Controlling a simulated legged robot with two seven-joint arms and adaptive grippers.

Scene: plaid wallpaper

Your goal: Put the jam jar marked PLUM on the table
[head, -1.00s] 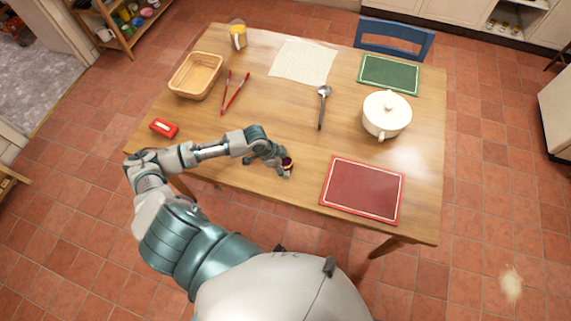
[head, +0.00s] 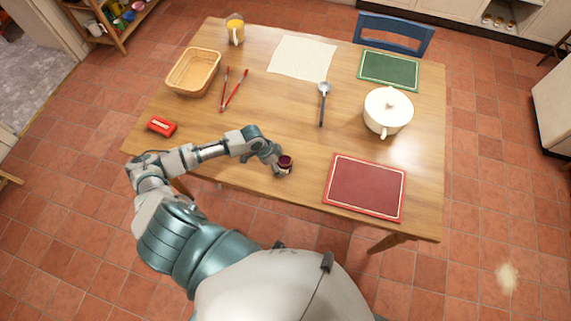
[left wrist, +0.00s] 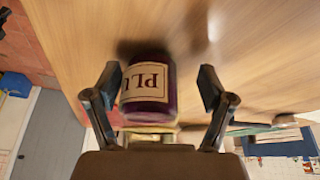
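The jam jar (head: 285,162) is dark purple with a pale label. It appears to stand on the wooden table (head: 250,125) near its front edge. In the left wrist view the jar (left wrist: 150,92) shows the letters "PLU"; the rest of the word is cut off from sight. My left gripper (head: 280,168) is around the jar at the front of the table. In the left wrist view its fingers (left wrist: 160,92) are apart, one on each side of the jar, with a clear gap at the right finger. My right gripper is not in view.
A red board (head: 365,187) lies right of the jar. The table between jar and ladle is clear.

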